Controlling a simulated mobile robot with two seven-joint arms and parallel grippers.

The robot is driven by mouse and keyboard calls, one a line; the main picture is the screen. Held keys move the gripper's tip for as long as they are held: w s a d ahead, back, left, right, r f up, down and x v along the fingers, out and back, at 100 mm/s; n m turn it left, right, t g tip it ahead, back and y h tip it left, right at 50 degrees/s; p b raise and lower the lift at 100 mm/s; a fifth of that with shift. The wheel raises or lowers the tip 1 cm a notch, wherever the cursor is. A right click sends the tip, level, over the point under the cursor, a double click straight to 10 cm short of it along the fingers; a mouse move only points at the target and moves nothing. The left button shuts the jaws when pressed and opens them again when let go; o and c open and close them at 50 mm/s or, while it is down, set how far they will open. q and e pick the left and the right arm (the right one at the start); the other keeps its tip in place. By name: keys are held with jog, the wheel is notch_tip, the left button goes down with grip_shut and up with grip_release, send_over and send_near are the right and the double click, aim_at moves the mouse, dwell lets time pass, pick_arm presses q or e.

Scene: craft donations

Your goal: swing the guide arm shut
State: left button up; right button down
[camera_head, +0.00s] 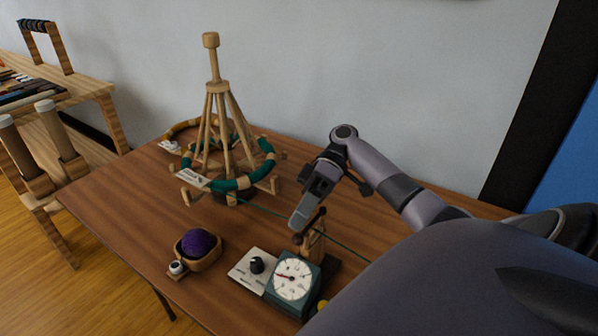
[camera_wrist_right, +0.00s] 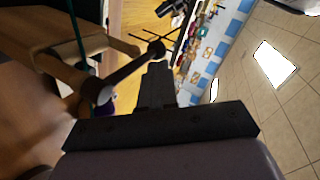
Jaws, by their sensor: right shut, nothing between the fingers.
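The guide arm (camera_head: 311,224) is a short dark rod with a ball end, on a wooden post (camera_head: 314,246) behind the dial box. In the right wrist view the guide arm (camera_wrist_right: 130,68) slants up and right from its pivot to its ball end, just beyond my fingertips. My right gripper (camera_head: 299,217) is shut and empty, pointing down close beside the rod's ball end. Its closed fingers also show in the wrist view (camera_wrist_right: 157,85). I cannot tell whether they touch the rod. My left gripper is out of view.
A green dial box (camera_head: 284,299) and a white knob panel (camera_head: 242,268) stand in front. A wooden bowl (camera_head: 209,262) holds a purple ball (camera_head: 199,243). A wooden swift (camera_head: 214,125) with green yarn stands behind; a thin strand runs toward the post.

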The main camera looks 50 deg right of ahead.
jog(key=shift+s, duration=0.1)
dwell(0.6)
jog(key=shift+s+d, duration=0.1)
jog(key=shift+d, duration=0.6)
jog(key=shift+b+v, duration=0.3)
jog(key=shift+v, duration=1.15)
jog(key=shift+b+v, duration=0.3)
jog(key=shift+v, duration=1.75)
jog(key=shift+a, duration=0.1)
